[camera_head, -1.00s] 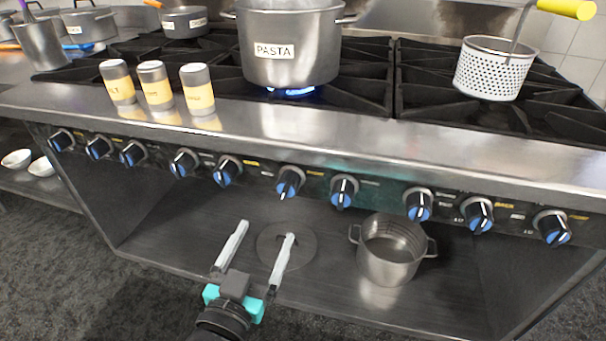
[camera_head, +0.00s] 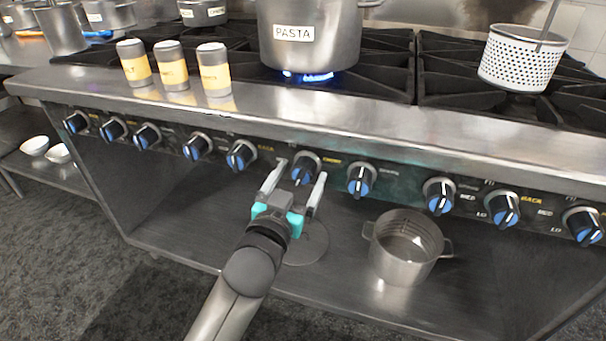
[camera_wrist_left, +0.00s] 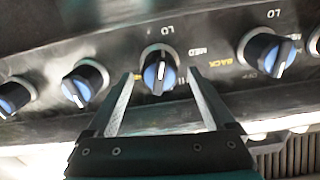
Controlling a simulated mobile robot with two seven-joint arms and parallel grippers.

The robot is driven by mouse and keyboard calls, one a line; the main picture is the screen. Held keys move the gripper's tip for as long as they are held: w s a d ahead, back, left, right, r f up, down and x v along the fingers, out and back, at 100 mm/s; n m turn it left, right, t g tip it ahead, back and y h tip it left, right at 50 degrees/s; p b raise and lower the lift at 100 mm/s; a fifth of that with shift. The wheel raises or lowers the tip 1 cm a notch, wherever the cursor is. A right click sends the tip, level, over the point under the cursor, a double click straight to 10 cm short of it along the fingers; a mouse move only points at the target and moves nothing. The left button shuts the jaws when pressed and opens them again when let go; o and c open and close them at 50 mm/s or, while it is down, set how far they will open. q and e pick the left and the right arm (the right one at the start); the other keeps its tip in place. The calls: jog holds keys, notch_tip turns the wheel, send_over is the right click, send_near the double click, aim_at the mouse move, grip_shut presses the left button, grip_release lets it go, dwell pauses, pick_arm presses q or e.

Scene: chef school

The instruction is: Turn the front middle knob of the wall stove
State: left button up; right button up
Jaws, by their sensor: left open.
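The wall stove's front panel (camera_head: 409,176) carries a row of black knobs with blue faces and white pointer marks. My left gripper (camera_head: 302,168) is open at a knob near the row's middle (camera_head: 305,171), with one finger to each side of it. In the left wrist view this knob (camera_wrist_left: 159,76) appears between my fingertips (camera_wrist_left: 160,74), with its pointer about upright in the picture. I cannot tell whether the fingers touch it. Other knobs flank it, one to the left (camera_head: 241,156) and one to the right (camera_head: 361,181). My right gripper is not in view.
A pot labelled PASTA (camera_head: 309,50) stands above a lit blue flame (camera_head: 308,77). Several yellow-labelled shakers (camera_head: 171,68) stand on the stove's front ledge. A perforated basket (camera_head: 520,60) stands on the right. Below the panel, an open pot (camera_head: 405,257) stands on the shelf.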

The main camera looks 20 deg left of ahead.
pick_arm(q)
jog(key=shift+w+d+b, duration=0.1)
jog(key=shift+w+b, duration=0.2)
jog(key=shift+w, duration=0.9)
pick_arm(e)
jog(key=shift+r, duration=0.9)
pick_arm(q)
jog(key=shift+c, duration=0.4)
jog(key=c, duration=1.3)
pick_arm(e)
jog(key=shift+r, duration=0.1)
